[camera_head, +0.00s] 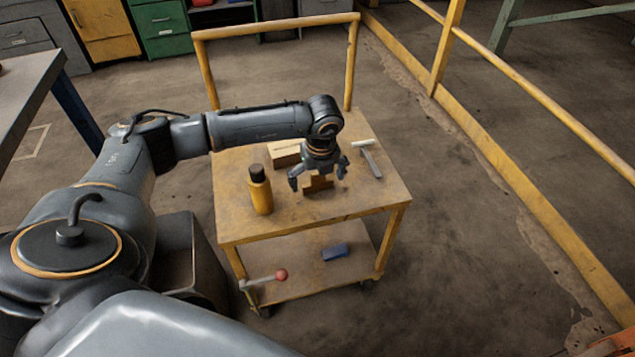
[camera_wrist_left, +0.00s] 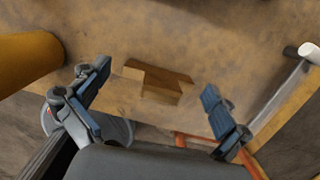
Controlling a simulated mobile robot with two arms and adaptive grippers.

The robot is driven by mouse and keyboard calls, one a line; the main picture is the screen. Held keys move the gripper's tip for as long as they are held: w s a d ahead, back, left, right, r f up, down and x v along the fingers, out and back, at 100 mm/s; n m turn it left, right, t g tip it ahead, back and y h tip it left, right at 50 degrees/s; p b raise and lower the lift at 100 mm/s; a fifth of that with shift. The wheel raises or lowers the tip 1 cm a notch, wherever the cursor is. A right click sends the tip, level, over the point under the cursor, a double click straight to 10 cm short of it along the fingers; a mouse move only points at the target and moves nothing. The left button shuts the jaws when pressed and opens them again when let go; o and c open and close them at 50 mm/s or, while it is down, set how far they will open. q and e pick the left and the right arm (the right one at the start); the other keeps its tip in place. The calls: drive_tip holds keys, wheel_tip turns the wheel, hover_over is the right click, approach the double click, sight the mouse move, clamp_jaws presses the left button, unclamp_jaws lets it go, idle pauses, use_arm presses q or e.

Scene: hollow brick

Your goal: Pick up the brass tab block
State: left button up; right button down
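The brass tab block (camera_head: 318,184) is a small brown-gold stepped block on the wooden top of a yellow-framed cart (camera_head: 240,228). In the left wrist view the block (camera_wrist_left: 158,80) lies between and ahead of the fingers, with a narrower tab on one side. My left gripper (camera_head: 318,178) points down over the block, fingers spread to either side of it. In the left wrist view the open gripper (camera_wrist_left: 156,84) shows a clear gap between each finger and the block. The gripper partly hides the block in the head view. My right gripper is not in view.
A yellow bottle with a dark cap (camera_head: 260,192) stands left of the block. A light box (camera_head: 286,153) lies behind it, and a hammer-like tool (camera_head: 371,161) lies to the right. The lower shelf holds a blue object (camera_head: 335,251). A yellow railing (camera_head: 540,95) runs along the right.

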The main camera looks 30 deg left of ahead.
use_arm(q)
drive_tip(key=c, duration=1.3)
drive_tip(key=shift+r, duration=0.1)
